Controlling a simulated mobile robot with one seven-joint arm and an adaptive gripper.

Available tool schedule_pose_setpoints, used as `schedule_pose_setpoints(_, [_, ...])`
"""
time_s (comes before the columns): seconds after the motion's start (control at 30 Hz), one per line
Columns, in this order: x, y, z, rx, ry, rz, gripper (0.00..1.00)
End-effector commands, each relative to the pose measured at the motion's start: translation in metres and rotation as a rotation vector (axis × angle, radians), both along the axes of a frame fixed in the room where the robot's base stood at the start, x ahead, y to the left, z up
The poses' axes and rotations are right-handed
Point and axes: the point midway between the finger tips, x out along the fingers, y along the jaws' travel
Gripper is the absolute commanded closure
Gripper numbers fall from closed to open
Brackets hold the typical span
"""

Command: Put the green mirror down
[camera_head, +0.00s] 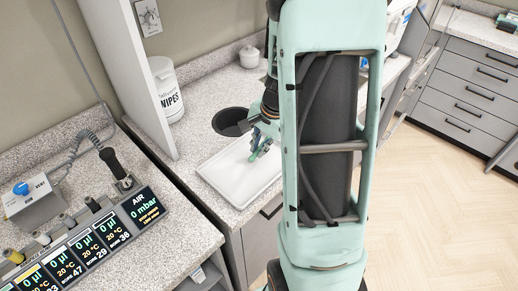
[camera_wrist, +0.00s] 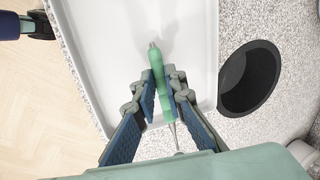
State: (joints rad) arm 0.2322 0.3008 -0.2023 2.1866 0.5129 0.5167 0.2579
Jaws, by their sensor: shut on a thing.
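The green mirror (camera_wrist: 151,68) shows in the wrist view as a slim tool with a green handle and thin metal ends. My gripper (camera_wrist: 160,92) is shut on its handle, with one blue-padded finger on each side. In the head view the green mirror (camera_head: 254,156) and my gripper (camera_head: 262,138) are over the white tray (camera_head: 225,178). The tray lies on the speckled counter and looks empty apart from the tool above it. I cannot tell whether the mirror touches the tray floor. Part of the tool's lower end is hidden near my gripper.
A round dark hole (camera_head: 231,121) in the counter lies beside the tray; it also shows in the wrist view (camera_wrist: 249,78). A wipes tub (camera_head: 166,90) and a small white cup (camera_head: 249,57) stand behind. A white upright panel (camera_head: 133,75) edges the bay at left.

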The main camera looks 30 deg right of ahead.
Motion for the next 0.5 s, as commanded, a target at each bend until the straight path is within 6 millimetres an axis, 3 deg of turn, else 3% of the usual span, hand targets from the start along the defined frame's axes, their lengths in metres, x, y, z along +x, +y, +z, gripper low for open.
schedule_pose_setpoints(0.4, [0.0003, -0.0002, -0.0113, -0.001, -0.001, 0.001, 1.00])
schedule_pose_setpoints(0.43, [0.0003, -0.0002, -0.0102, -0.001, -0.001, 0.001, 0.87])
schedule_pose_setpoints(0.5, [0.0003, -0.0002, -0.0095, -0.001, -0.001, 0.001, 0.79])
